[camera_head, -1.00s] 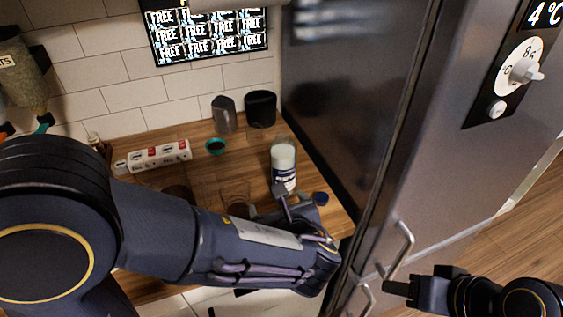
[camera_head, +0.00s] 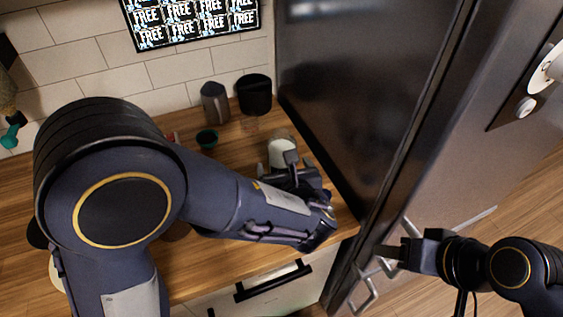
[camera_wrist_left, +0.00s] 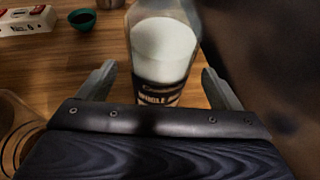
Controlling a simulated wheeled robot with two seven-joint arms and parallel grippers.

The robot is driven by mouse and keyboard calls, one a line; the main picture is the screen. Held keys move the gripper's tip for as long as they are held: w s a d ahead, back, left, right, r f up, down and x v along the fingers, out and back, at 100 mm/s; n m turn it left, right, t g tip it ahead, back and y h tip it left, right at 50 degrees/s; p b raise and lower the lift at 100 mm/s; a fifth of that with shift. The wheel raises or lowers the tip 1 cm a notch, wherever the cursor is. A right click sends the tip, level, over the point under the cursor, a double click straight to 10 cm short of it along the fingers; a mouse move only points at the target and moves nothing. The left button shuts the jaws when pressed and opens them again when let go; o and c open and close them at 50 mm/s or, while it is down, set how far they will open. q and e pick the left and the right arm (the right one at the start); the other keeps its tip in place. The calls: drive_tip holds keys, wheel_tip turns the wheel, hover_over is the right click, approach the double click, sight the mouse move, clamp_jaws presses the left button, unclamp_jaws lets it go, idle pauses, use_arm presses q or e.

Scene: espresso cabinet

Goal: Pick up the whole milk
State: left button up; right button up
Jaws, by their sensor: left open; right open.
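The whole milk is a clear bottle (camera_head: 281,150) of white milk with a dark label, standing upright on the wooden counter beside the dark fridge side. In the left wrist view the milk bottle (camera_wrist_left: 163,55) stands between and just beyond my open fingers, and part of its label lettering shows. My left gripper (camera_head: 292,168) is open in front of the bottle and hides its lower part in the head view. Its two fingers (camera_wrist_left: 160,85) flank the bottle, with gaps visible at both sides. My right gripper (camera_head: 392,252) is open and empty by the fridge door handles.
A small teal bowl (camera_head: 207,138), a grey container (camera_head: 215,102) and a black container (camera_head: 254,94) stand behind on the counter (camera_head: 200,270). The fridge (camera_head: 350,90) bounds the right side. A glass rim (camera_wrist_left: 18,135) shows lower left in the wrist view.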

use_arm(q)
drive_tip(key=x, duration=0.3)
drive_tip(key=shift+w+a+f, duration=0.1)
drive_tip(key=shift+w+f, duration=0.05)
drive_tip(key=shift+w, duration=0.15)
drive_tip(key=c, duration=1.4)
drive_tip(key=shift+r, duration=0.2)
drive_tip(key=shift+r+p, duration=0.35)
drive_tip(key=shift+r, duration=1.2)
drive_tip(key=s+r, duration=0.1)
drive_tip(key=r, duration=0.1)
drive_tip(key=s+r, duration=0.4)
drive_tip(key=shift+s+a, duration=0.1)
drive_tip(key=shift+a, duration=0.2)
approach(275, 141)
drive_tip(key=shift+s+a+r+b, duration=0.1)
drive_tip(key=shift+s+a+r, duration=0.25)
drive_tip(key=shift+s, duration=0.2)
drive_tip(key=shift+s+a+r+b, duration=0.1)
drive_tip(key=shift+s+a+r, duration=0.1)
drive_tip(key=shift+s+a, duration=0.3)
drive_tip(key=shift+s+a+r+b, duration=0.1)
drive_tip(key=shift+s+a+r, duration=0.2)
drive_tip(key=shift+s, duration=0.35)
